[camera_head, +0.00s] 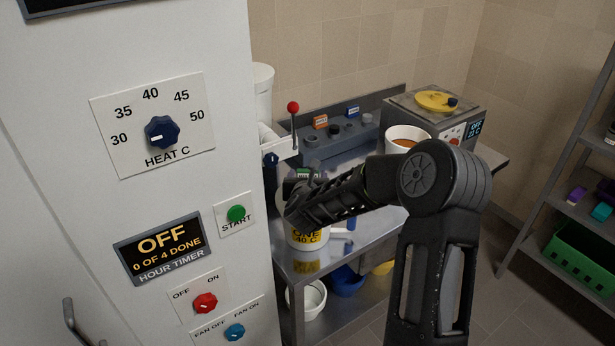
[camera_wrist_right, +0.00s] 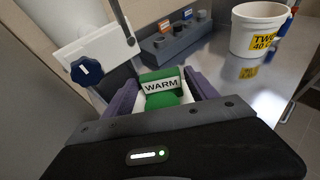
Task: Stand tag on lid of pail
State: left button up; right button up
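The pail marked ONE 40 C (camera_head: 307,239) stands at the near left end of the steel table, mostly behind my right arm. The green tag reading WARM shows in the right wrist view (camera_wrist_right: 162,87) and as a small dark green patch in the head view (camera_head: 304,173). My right gripper (camera_head: 292,212) is over the pail's top. In the wrist view its two purple-grey fingers (camera_wrist_right: 165,96) flank the tag, with white surface beside it. I cannot tell whether they press on the tag, nor whether it rests on the lid. My left gripper is out of view.
A grey panel (camera_head: 338,141) holds an orange tag (camera_head: 320,121) and a blue tag (camera_head: 352,111). A pail marked TWO (camera_wrist_right: 257,37) stands on the table. The white cabinet (camera_head: 60,200) is close at left. A lever with a red knob (camera_head: 293,107) rises behind the gripper.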

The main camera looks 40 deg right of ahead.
jog(key=shift+o, duration=0.9)
jog(key=shift+r, duration=0.1)
jog(key=b+v, duration=0.2)
jog(key=v, duration=1)
